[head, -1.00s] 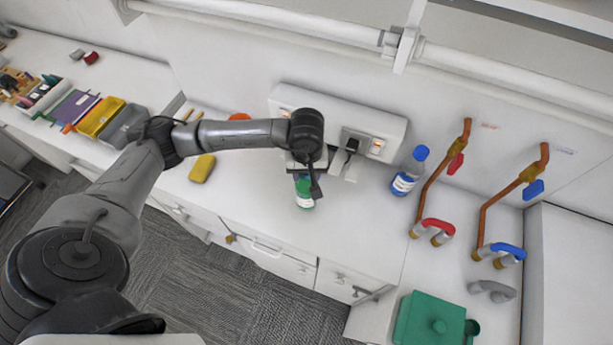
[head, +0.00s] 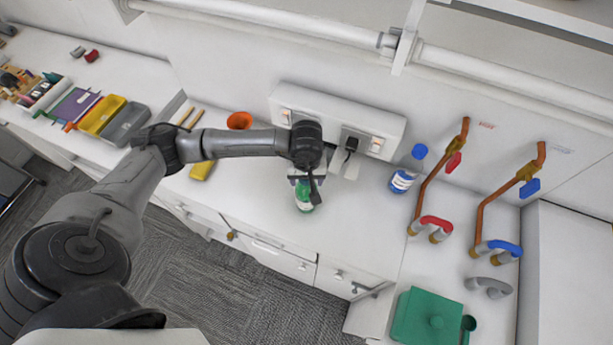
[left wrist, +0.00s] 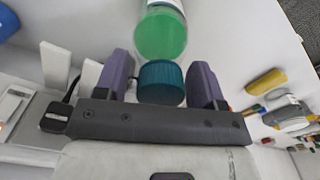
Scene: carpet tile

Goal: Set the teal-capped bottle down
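The teal-capped bottle (head: 305,197) has a green body and a white label. In the head view it is over the counter below my left gripper (head: 306,177), which hides its cap. I cannot tell whether its base touches the counter. The green shoulder (left wrist: 160,35) lies beyond the fingertips. My right gripper is not in view.
A blue-capped bottle (head: 403,181) stands to the right on the white counter (head: 345,235). An outlet panel (head: 335,115) is on the wall behind. Copper taps (head: 500,205) and a green lidded box (head: 425,318) are further right. A yellow item (head: 201,170) and orange bowl (head: 239,120) are left.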

